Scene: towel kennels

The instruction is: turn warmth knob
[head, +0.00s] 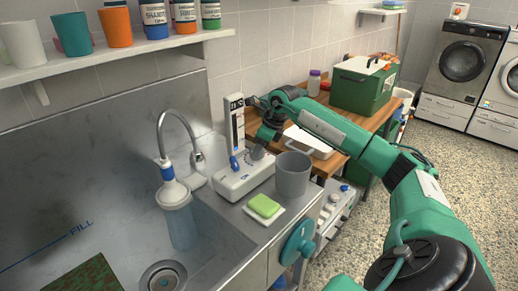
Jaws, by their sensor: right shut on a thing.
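A white control box (243,180) stands on the counter at the sink's right edge. A blue lever or knob (234,163) shows on its left part. An upright panel with a gauge (235,128) rises behind it. My right gripper (260,146) reaches in from the right over the right part of the box. It is shut on a grey knob (257,153) there, mostly hidden by the gripper. I cannot read the knob's setting. My left gripper is out of view.
A grey cup (292,174) stands close to the right of the box. Green soap (264,206) lies on a white dish in front. A teal wheel (299,243) is on the counter's front. The sink with a showerhead (174,194) is left.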

